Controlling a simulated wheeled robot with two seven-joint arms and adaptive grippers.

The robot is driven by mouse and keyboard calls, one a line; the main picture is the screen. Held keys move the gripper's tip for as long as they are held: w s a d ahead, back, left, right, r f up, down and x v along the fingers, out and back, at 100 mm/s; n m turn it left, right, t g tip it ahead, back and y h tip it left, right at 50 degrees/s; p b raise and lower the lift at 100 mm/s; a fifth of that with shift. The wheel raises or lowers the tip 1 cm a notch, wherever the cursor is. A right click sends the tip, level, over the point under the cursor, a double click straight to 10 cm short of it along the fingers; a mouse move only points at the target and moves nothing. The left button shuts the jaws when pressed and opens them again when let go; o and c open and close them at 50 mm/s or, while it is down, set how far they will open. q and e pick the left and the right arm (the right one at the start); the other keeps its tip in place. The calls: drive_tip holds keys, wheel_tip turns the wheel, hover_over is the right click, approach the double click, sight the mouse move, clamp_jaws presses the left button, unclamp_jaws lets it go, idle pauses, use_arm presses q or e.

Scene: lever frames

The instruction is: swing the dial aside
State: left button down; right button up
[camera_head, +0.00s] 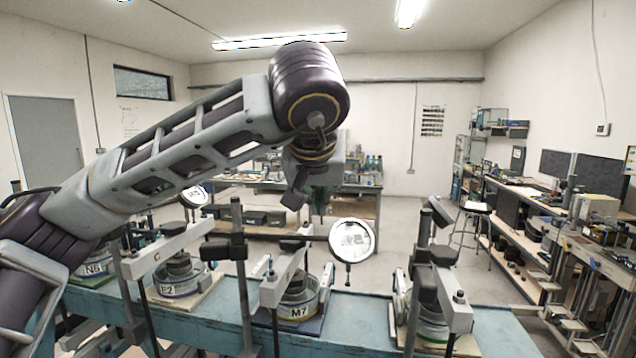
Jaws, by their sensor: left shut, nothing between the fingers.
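A round white-faced dial (352,240) hangs on a thin horizontal bar from a dark post (238,262), at the right of that bar. It is above and to the right of the lever frame (285,277) whose pot is marked M7 (299,312). A second dial (195,196) shows farther left, partly hidden by my arm. My left gripper (318,207) points down, just above and to the left of the M7 dial in the picture. It is shut and empty; whether it touches the dial or bar cannot be told. My right gripper is out of view.
More lever frames stand along the blue bench (370,312), including one marked E2 (167,290) and one at the right (448,290). Their upright posts crowd the dial's sides. A stool (476,208) and workbenches stand behind.

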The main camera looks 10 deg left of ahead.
use_arm(q)
drive_tip(key=s+f, duration=0.1)
drive_tip(key=f+p, duration=0.1)
drive_tip(key=f, duration=0.1)
drive_tip(key=shift+s+d+f, duration=0.1)
drive_tip(key=shift+s, duration=0.3)
drive_tip(key=shift+w+f, duration=0.1)
drive_tip(key=shift+w, duration=0.05)
idle(0.5)
